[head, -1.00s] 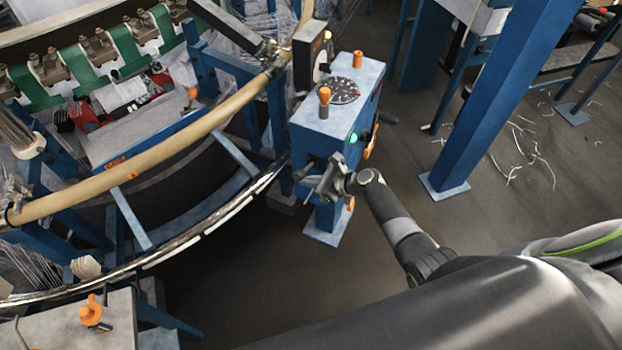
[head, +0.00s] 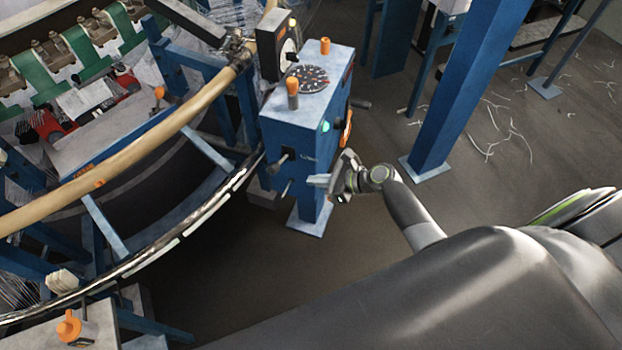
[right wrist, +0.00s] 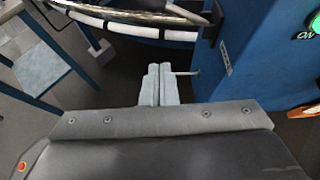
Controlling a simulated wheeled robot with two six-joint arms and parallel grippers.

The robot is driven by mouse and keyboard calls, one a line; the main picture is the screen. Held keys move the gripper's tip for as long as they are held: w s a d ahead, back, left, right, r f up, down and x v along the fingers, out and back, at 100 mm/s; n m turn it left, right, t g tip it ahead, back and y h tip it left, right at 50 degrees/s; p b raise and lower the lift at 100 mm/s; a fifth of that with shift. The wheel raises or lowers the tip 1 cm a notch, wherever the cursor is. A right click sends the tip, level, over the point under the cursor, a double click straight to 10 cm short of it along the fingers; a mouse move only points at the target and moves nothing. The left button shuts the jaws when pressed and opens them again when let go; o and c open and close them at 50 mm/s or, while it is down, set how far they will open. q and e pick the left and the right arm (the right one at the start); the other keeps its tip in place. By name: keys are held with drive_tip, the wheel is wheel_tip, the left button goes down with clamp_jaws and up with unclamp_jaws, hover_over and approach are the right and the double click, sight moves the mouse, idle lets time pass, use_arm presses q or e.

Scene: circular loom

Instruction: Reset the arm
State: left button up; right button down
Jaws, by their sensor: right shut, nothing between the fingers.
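My right gripper (head: 318,181) is in front of the blue control box (head: 294,137), near its lower front face. In the right wrist view its two fingers (right wrist: 160,82) are together with nothing between them. A thin metal rod (right wrist: 186,73) from the box shows just beside the fingertips; whether they touch is unclear. The box carries two orange knobs, a dial (head: 308,78) on top, a black switch (head: 286,155) on its front and a green lit button (head: 325,127), which also shows in the right wrist view (right wrist: 315,22). My left gripper is not in view.
The loom's curved rail (head: 190,226) and a tan ring (head: 150,131) run along the left. A blue post (head: 455,90) stands right of the box. A table with an orange knob (head: 70,326) is at lower left. Open floor lies below the box.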

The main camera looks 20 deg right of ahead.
idle(0.5)
drive_tip(key=s+d+f+n+g+h, duration=0.2)
drive_tip(key=s+d+f+n+h, duration=0.25)
drive_tip(key=s+f, duration=0.55)
drive_tip(key=s+d+f+n+g+h, duration=0.25)
drive_tip(key=s+f+n, duration=0.45)
drive_tip(key=f, duration=0.6)
drive_tip(key=s+f+n+g+h, duration=0.1)
drive_tip(key=s+f+n, duration=0.2)
drive_tip(key=s, duration=0.5)
drive_tip(key=s+d+f+n+h, duration=0.1)
drive_tip(key=s+f+n, duration=0.2)
drive_tip(key=s+n, duration=0.3)
drive_tip(key=s+d+f+n+g+h, duration=0.1)
drive_tip(key=s+n, duration=0.4)
drive_tip(key=s, duration=0.7)
drive_tip(key=shift+s+f+g, duration=0.15)
drive_tip(key=shift+f+g, duration=0.2)
drive_tip(key=shift+f, duration=0.55)
drive_tip(key=shift+s+d, duration=0.1)
